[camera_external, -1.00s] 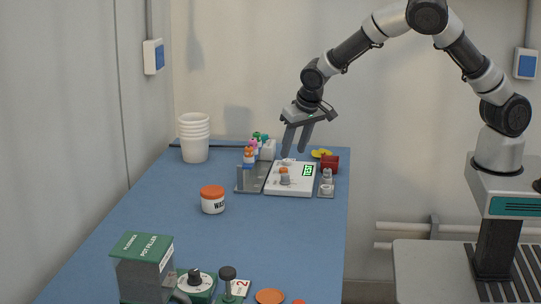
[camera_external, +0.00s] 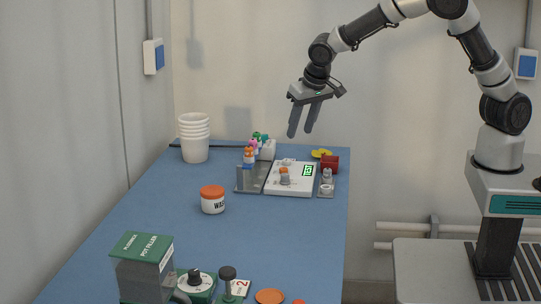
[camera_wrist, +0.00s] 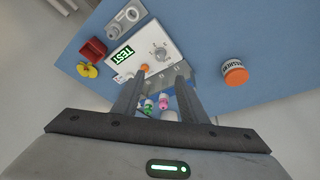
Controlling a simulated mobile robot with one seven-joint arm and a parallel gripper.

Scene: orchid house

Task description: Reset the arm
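My gripper (camera_external: 301,134) hangs in the air above the far end of the blue table, fingers pointing down and apart, with nothing between them in the outside view. In the wrist view my gripper (camera_wrist: 157,84) shows two separate fingers reaching over the scene. Below it a white device with a green TEST display (camera_external: 291,181) lies on the table. The gripper touches none of these.
A grey rack (camera_external: 252,178) holds orange-capped vials beside the device. A white jar with an orange lid (camera_external: 212,200), stacked white cups (camera_external: 194,138), a red block (camera_external: 330,163) and a green pot filler (camera_external: 143,265) stand on the table. The air around my gripper is clear.

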